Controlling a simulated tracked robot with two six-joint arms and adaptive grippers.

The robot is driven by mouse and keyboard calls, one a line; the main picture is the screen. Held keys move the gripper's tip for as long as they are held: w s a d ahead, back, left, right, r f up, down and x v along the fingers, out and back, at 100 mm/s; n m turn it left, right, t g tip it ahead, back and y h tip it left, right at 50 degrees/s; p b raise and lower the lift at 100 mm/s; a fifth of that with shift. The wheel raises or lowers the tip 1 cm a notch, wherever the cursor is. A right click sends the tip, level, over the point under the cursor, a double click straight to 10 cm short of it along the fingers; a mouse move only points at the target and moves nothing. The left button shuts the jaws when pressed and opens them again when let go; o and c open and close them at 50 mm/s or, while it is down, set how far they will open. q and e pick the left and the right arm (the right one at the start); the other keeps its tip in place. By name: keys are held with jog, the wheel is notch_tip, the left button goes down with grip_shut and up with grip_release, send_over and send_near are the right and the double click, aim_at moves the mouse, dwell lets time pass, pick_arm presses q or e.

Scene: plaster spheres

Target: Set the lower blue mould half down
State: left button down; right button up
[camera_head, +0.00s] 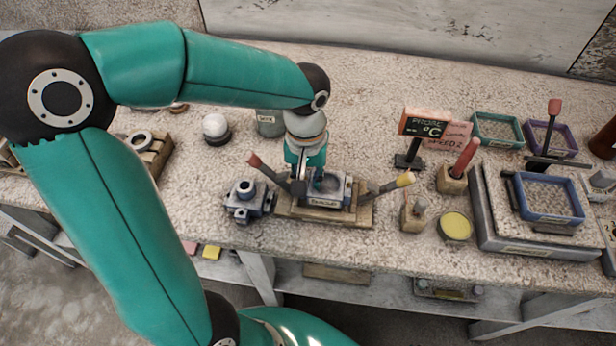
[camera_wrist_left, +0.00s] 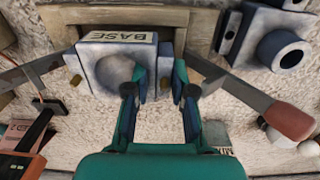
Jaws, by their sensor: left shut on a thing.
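The lower blue mould half (camera_head: 342,188) is a pale blue-grey block with a round hollow. It is at the wooden clamp stand (camera_head: 365,215) in the head view; I cannot tell whether it rests there or hangs just above. In the left wrist view the mould half (camera_wrist_left: 108,68) shows a "BASE" label and overlaps the wooden frame (camera_wrist_left: 190,18). My left gripper (camera_head: 312,182) points down and is shut on its wall, one finger at the hollow and one outside (camera_wrist_left: 160,90). My right gripper is out of view.
Another blue mould piece with a round spout (camera_head: 246,192) stands close on the left. A yellow-topped pot (camera_head: 455,226) and a blue tray (camera_head: 549,217) stand to the right.

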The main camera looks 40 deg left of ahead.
pick_arm(q)
jog(key=shift+f+b, duration=0.75)
jog(key=shift+f, duration=0.25)
jog(key=c, duration=0.9)
grip_release()
jog(key=shift+r+p, duration=1.6)
jog(key=shift+r, duration=0.45)
